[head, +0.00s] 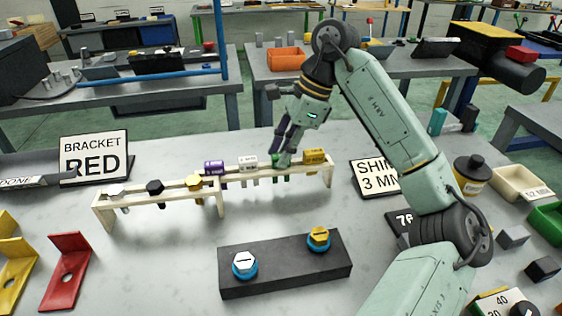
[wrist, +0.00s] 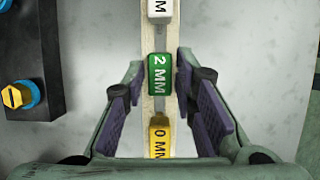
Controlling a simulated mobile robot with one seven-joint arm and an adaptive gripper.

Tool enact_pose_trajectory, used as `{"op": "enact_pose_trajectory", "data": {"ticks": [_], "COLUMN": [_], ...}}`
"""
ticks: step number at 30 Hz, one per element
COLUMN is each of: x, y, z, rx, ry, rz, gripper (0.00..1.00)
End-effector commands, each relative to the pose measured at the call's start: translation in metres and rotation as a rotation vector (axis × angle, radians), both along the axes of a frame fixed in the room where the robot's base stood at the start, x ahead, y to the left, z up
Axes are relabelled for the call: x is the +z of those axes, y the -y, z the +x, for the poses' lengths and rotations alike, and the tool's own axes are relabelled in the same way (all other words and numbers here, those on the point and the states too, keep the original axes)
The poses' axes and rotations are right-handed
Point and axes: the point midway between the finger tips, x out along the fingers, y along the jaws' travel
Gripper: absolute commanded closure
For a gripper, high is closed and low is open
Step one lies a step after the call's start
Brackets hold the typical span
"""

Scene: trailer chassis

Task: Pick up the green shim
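The green shim (wrist: 159,74), marked 2 MM, sits in a pale rack (head: 329,178) between a white shim (head: 248,160) and a yellow shim (head: 315,156). In the head view it is mostly hidden behind my fingers. My gripper (head: 281,154) points down over the rack at the green shim. In the wrist view my gripper (wrist: 159,64) is open, with one finger on each side of the green shim and a visible gap on both sides. Nothing is held.
A purple shim (head: 214,167) stands at the rack's left end, beside a rack of bolts (head: 97,213). A dark block (head: 285,272) with two bolts lies in front. A SHIM 3 MM sign (head: 372,178) stands to the right. The table between them is clear.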

Motion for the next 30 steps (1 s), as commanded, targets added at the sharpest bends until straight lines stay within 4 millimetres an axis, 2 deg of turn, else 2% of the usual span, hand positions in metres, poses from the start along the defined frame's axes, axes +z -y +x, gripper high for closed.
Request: {"op": "enact_pose_trajectory", "data": {"ticks": [1, 10, 23, 30], "x": [0.000, 0.000, 0.002, 0.023], "y": [0.000, 0.000, 0.000, 0.000], "z": [0.000, 0.000, 0.000, 0.000], "rx": [0.000, 0.000, 0.000, -0.001], "ry": [0.000, 0.000, 0.001, 0.003], "rz": [0.000, 0.000, 0.000, 0.000], "gripper": [0.80, 1.00, 1.00, 1.00]}}
